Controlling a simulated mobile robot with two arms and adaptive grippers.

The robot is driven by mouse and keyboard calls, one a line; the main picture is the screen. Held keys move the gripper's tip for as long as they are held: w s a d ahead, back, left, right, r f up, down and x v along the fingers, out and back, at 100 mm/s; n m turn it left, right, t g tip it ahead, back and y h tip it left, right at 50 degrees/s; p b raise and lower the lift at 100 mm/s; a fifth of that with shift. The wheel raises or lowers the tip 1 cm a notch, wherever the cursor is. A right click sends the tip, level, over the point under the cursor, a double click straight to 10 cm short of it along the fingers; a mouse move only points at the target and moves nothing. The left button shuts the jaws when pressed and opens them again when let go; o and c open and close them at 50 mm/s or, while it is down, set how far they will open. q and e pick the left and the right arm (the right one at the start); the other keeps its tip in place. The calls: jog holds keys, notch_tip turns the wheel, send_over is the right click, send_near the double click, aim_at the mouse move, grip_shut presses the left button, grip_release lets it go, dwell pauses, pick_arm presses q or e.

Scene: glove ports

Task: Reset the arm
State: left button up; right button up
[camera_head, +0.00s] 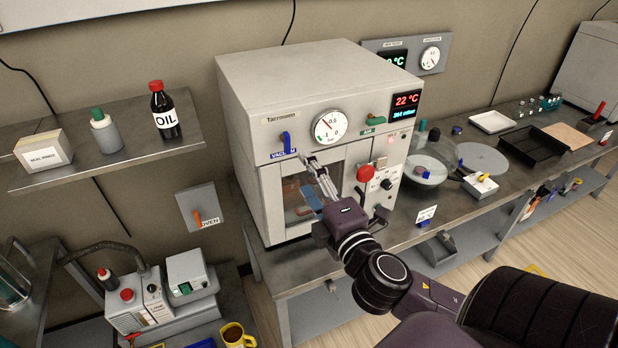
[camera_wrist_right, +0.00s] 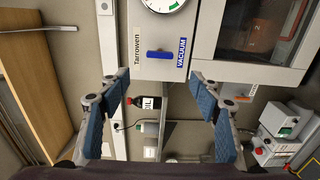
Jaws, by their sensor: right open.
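My right gripper (camera_head: 316,180) is open and empty in front of the vacuum oven (camera_head: 285,88), near its glass door. In the right wrist view, the two blue-padded fingers of my right gripper (camera_wrist_right: 160,95) stand wide apart. Between and beyond them are the oven's front panel, the blue vacuum lever (camera_wrist_right: 166,54) and part of the gauge (camera_wrist_right: 165,3). In the head view, the blue lever (camera_head: 286,139) is just left of the fingertips. No object is between the fingers. My left gripper is not in view.
A shelf (camera_head: 100,175) at left holds an oil bottle (camera_head: 164,112), a small green-capped bottle (camera_head: 105,130) and a box (camera_head: 43,150). The bench at right holds a glass desiccator (camera_head: 430,165), a black tray (camera_head: 535,147) and a white tray (camera_head: 493,121). A red knob (camera_head: 365,173) sticks out beside the oven door.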

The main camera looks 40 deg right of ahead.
dwell(0.4)
jog(key=s+a+f+m+g+y, duration=0.1)
jog(key=s+a+f+m+g, duration=0.2)
jog(key=f, duration=0.5)
jog(key=s+f+m+g, duration=0.4)
jog(key=s+f, duration=0.2)
jog(key=f, duration=0.1)
jog(key=s+a+f+m+g+y, duration=0.1)
jog(key=s+a+f+m+g, duration=0.2)
jog(key=f, duration=0.5)
jog(key=s+a+f+m+g+y, duration=0.3)
jog(key=s+a+f+m+g, duration=0.1)
jog(key=s+a, duration=0.45)
notch_tip(320, 180, down, 31)
jog(key=g+b, duration=0.1)
jog(key=b, duration=0.6)
jog(key=s+d+f+b, duration=0.2)
jog(key=s+f+b, duration=0.1)
jog(key=s+f, duration=0.6)
jog(key=s+d+f+n+g+b, duration=0.1)
jog(key=s+f+b, duration=0.3)
jog(key=s+f, duration=0.6)
notch_tip(320, 180, down, 7)
jog(key=shift+d+r+h, duration=0.1)
jog(key=shift+d+h, duration=0.2)
jog(key=shift+d, duration=0.25)
